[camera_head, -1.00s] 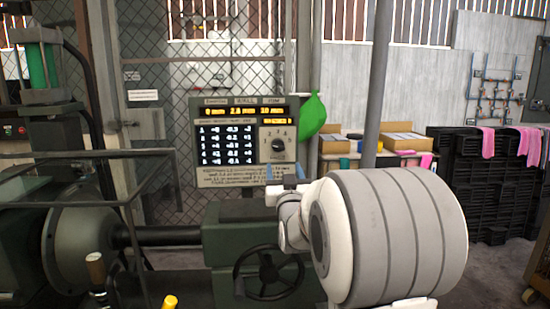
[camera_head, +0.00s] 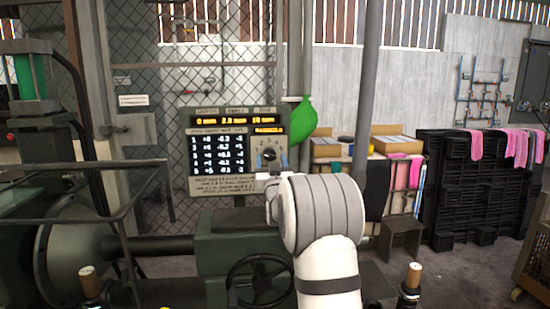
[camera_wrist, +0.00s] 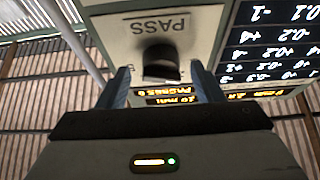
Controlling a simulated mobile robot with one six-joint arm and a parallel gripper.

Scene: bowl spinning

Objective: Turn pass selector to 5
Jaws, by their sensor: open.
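In the wrist view the panel appears upside down. My gripper (camera_wrist: 162,78) is open, with one blue-grey finger on each side of the knob. I cannot tell whether the fingers touch it. In the head view the panel (camera_head: 218,113) stands behind the lathe, and the selector (camera_head: 269,155) is partly hidden by my wrist. Its pointer setting is not readable. The panel's screen lists several rows of numbers.
A green lathe with a handwheel (camera_head: 259,281) stands below the panel. A metal rail (camera_head: 90,165) crosses at left. A green bag (camera_head: 303,120) hangs beside a post right of the panel. Black crates (camera_head: 463,190) and boxes stand farther right.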

